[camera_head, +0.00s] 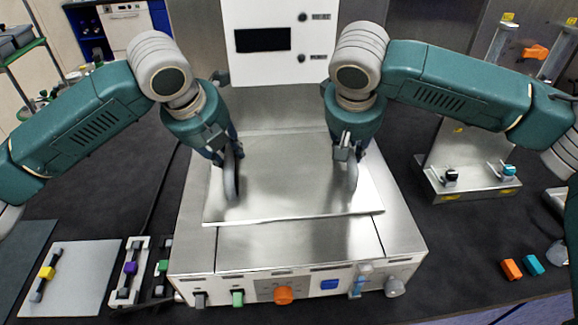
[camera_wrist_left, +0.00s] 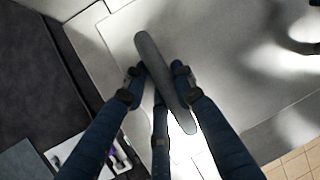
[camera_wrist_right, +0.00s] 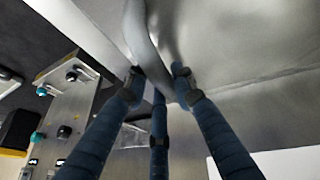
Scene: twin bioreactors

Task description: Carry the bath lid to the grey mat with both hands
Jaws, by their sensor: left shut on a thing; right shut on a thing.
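The bath lid (camera_head: 290,175) is a flat metal plate with two upright grey handles. It is over the top of the bath (camera_head: 300,245), level or nearly so; I cannot tell whether it touches the bath. My left gripper (camera_head: 229,158) is shut on the left handle (camera_wrist_left: 165,85), its fingers on both sides of it. My right gripper (camera_head: 346,155) is shut on the right handle (camera_wrist_right: 140,35). A dark grey mat (camera_head: 22,255) lies at the left edge of the head view, partly cut off.
A pale plate (camera_head: 85,285) with a yellow-gripped part lies between mat and bath, beside small racks with purple and green parts (camera_head: 131,267). A metal stand (camera_head: 470,180) is at right. Orange and teal blocks (camera_head: 511,270) lie front right. Dark bench behind the mat is clear.

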